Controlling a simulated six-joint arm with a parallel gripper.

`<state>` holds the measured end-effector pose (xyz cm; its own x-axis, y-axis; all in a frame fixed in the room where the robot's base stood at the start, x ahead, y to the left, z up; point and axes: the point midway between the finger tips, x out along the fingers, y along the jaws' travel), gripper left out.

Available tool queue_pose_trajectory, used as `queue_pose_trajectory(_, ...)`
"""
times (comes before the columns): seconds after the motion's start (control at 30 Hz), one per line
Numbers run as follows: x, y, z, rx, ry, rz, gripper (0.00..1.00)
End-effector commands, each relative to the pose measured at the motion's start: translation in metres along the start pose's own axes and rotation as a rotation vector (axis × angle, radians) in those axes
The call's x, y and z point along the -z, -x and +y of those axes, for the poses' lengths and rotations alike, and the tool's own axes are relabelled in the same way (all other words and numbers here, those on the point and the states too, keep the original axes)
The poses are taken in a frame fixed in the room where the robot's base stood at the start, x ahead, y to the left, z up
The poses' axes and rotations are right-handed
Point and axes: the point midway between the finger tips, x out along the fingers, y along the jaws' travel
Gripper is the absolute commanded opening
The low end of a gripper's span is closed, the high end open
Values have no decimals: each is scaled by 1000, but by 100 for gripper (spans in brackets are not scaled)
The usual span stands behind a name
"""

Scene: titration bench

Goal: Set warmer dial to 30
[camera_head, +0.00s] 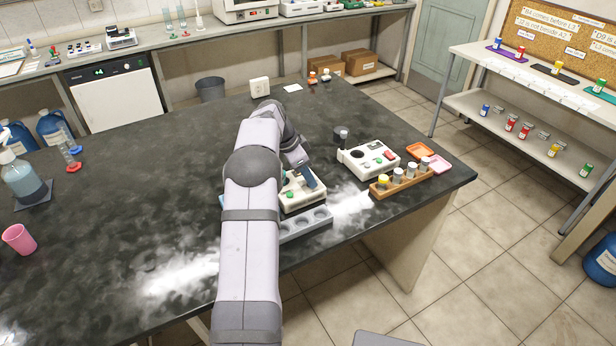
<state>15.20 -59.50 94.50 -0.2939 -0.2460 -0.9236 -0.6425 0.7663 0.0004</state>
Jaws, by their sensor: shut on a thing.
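A small cream-white device (303,198) with a green button (290,195), which I take to be the warmer, stands near the front edge of the dark bench. It is partly hidden behind my arm. My gripper (311,180) points down at the top of this device and is shut on what appears to be its dial. The jaws cover the dial, so its scale and setting cannot be read.
A second white device (370,158) with a dark round top and a red button stands to the right. A wooden rack (400,183) with several capped vials is in front of it. A grey-blue block with round wells (306,225) lies just in front of my gripper.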

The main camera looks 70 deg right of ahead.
Motion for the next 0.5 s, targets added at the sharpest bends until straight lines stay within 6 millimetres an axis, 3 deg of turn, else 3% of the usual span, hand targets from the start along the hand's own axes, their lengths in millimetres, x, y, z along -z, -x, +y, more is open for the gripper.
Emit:
queue_pose_trajectory(0.27, 0, 0, 0, 1, -1, -1, 0)
queue_pose_trajectory(0.3, 0, 0, 0, 1, -1, -1, 25)
queue_pose_trajectory(0.37, 0, 0, 0, 1, 0, -1, 37)
queue_pose_trajectory(0.5, 0, 0, 0, 1, 0, -1, 37)
